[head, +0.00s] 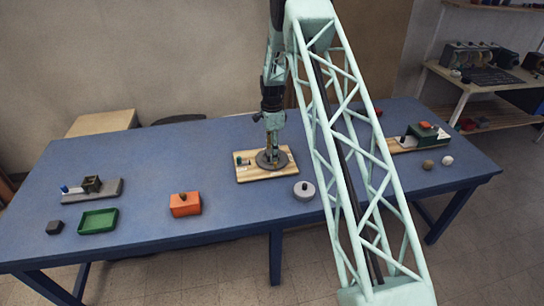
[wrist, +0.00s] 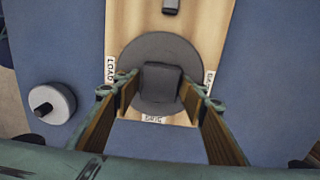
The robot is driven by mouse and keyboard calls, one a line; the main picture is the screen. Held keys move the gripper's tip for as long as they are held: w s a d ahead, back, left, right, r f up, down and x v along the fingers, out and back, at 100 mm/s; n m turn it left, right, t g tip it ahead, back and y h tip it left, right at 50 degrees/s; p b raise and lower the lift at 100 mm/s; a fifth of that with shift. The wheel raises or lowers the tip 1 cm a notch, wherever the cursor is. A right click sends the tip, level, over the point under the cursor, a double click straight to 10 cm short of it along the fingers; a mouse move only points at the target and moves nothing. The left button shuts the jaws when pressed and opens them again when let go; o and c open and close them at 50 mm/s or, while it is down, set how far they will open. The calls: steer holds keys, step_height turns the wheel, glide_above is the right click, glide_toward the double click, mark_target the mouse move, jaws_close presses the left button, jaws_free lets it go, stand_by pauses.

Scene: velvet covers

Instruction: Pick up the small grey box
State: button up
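A small dark grey box (wrist: 161,82) sits on a round grey disc (wrist: 143,49) in the wrist view. The disc lies on a pale wooden board (wrist: 122,22) with small printed labels around it. In the head view my gripper (head: 272,148) points down just above the disc (head: 262,162) on the board (head: 252,177). The box is hard to make out there behind the fingers.
On the blue table (head: 240,212), a grey lidded round pot (head: 304,191) stands close to the board. An orange box (head: 185,204), a green tray (head: 98,221) and a dark block (head: 54,227) are to the left. A green box (head: 424,136) is at right.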

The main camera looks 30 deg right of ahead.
steer(key=shift+c, duration=0.4)
steer(key=c, duration=0.6)
steer(key=shift+o, duration=0.2)
steer(key=shift+r, duration=0.1)
steer(key=shift+r, duration=1.6)
steer(key=shift+s+r, duration=0.1)
steer(key=shift+s, duration=0.05)
steer(key=s+a+r, duration=0.1)
steer(key=s+a, duration=0.3)
steer(key=s, duration=1.1)
steer(key=shift+a+r, duration=0.2)
